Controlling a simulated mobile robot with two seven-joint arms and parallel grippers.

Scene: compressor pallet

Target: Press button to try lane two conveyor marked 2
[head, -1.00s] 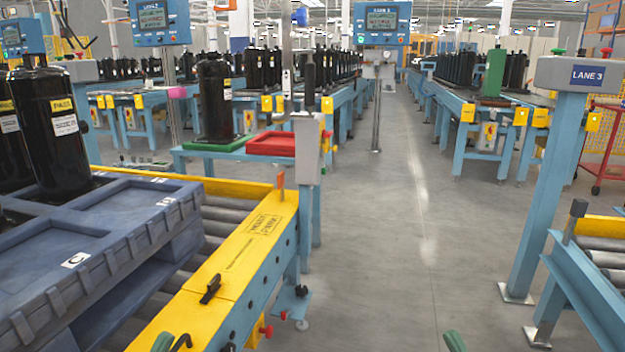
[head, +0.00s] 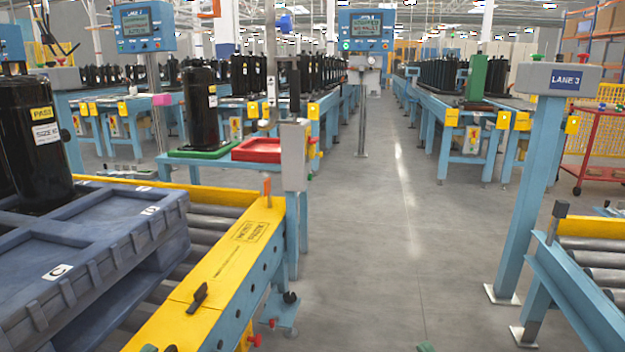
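I cannot read a lane-two or "2" mark on any button box. A grey box (head: 66,77) on a blue post at the left has small green and red buttons on top; compressors partly hide it. Another grey box (head: 294,155) stands at the end of the near conveyor (head: 232,254), turned mostly sideways. The left blue screen (head: 145,26) has a title too blurred to read surely. Small green bits at the bottom edge may be tips of my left gripper (head: 149,348) and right gripper (head: 426,347). Their opening is cut off, and nothing touches a button.
A grey box marked LANE 3 (head: 560,78) stands on a blue post at the right, above another roller conveyor (head: 600,262). A blue pallet (head: 80,232) with black compressors (head: 33,140) fills the left foreground. The grey aisle floor (head: 400,240) is clear.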

